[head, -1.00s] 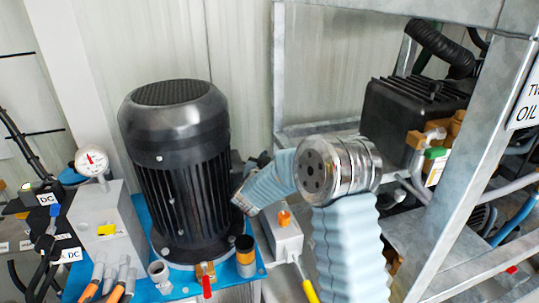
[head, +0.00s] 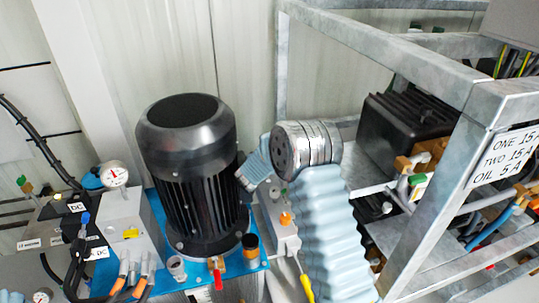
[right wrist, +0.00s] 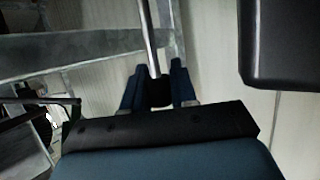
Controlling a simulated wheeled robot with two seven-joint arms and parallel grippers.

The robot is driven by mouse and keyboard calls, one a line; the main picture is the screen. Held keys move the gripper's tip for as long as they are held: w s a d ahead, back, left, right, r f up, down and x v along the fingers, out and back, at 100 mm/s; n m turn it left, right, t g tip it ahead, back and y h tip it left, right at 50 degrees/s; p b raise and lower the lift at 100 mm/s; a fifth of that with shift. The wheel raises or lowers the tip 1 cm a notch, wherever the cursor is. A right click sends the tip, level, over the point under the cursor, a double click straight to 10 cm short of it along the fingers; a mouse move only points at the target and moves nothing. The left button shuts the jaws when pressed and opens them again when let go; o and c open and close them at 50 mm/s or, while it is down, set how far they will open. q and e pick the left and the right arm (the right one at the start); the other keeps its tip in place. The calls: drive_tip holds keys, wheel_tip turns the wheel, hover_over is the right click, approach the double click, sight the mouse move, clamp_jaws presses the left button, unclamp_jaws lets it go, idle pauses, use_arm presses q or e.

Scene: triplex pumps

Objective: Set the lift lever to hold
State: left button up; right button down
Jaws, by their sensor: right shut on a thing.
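In the right wrist view a thin grey metal rod (right wrist: 149,35), which looks like the lift lever, runs down to a dark end between my fingers. My right gripper (right wrist: 158,88) is shut on that end. In the head view my right arm bends behind the right side of the black motor. Its gripper is mostly hidden there by the motor and my own wrist. No marked lever position can be read. My left gripper is not in view.
The large black motor (head: 188,165) stands on a blue base, left of my right forearm. A grey box (head: 283,228) with an orange knob and a yellow-handled lever (head: 307,290) lie close by. A galvanised frame (head: 450,165) stands at right.

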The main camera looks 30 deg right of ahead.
drive_tip(key=c, duration=1)
unclamp_jaws()
drive_tip(key=shift+o, duration=0.2)
drive_tip(key=s+a+r+p, duration=0.1)
drive_tip(key=s+a+r, duration=0.6)
drive_tip(key=s+r, duration=0.5)
drive_tip(key=shift+r, duration=0.45)
drive_tip(key=shift+s, duration=0.1)
